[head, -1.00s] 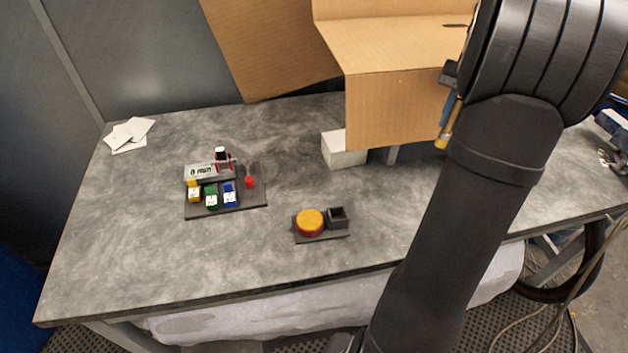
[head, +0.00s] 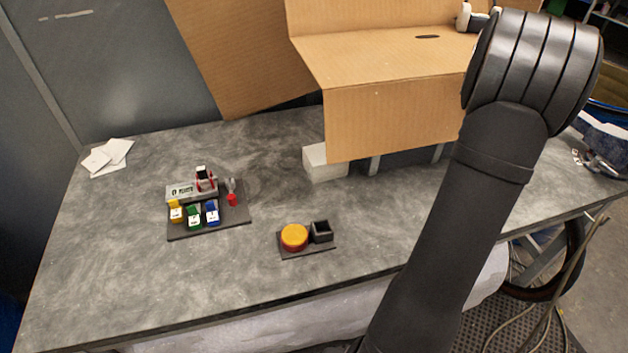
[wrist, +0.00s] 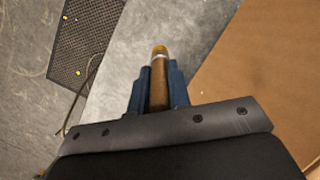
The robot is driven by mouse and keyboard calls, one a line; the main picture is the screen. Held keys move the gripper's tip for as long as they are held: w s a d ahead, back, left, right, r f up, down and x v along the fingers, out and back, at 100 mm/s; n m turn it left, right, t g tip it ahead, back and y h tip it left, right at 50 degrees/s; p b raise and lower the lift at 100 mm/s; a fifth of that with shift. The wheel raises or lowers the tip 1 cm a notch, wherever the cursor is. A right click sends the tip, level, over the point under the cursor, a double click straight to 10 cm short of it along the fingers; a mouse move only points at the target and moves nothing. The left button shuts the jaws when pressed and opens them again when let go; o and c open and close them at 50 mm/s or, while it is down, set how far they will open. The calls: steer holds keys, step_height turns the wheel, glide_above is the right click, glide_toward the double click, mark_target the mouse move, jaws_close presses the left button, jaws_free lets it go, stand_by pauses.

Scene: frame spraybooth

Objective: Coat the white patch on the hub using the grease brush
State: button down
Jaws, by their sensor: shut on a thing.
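The grease brush (wrist: 158,90) is in my gripper (wrist: 157,72) in the wrist view. It has a brown handle, a pale metal band and a yellowish tip that points away from the wrist. The two blue fingers are shut on its handle.
A cardboard booth (head: 395,115) stands at the back of the grey table (head: 120,290). An orange round pad and black cup share a dark base (head: 305,251). A dark tray (head: 230,222) holds small coloured bottles. White papers (head: 107,157) lie far left.

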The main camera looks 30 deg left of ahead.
steer(key=s+a+r+m+t+y, duration=0.1)
steer(key=s+a+r+m, duration=0.2)
steer(key=s+a, duration=0.8)
steer(key=s+a+r+m+t, duration=0.2)
steer(key=s+a+m, duration=0.2)
steer(key=s+a, duration=0.65)
steer(key=s+a+f+n, duration=0.2)
steer(key=a, duration=0.9)
steer(key=s+a+f+n, duration=0.2)
steer(key=a, duration=0.8)
steer(key=s+a+f+n, duration=0.2)
steer(key=a, duration=0.9)
steer(key=shift+s+a+f+n+y, duration=0.25)
steer(key=shift+s+a+n+y, duration=0.05)
steer(key=shift+s+a, duration=0.1)
steer(key=shift+d, duration=0.1)
steer(key=shift+f, duration=2.25)
steer(key=shift+f, duration=0.65)
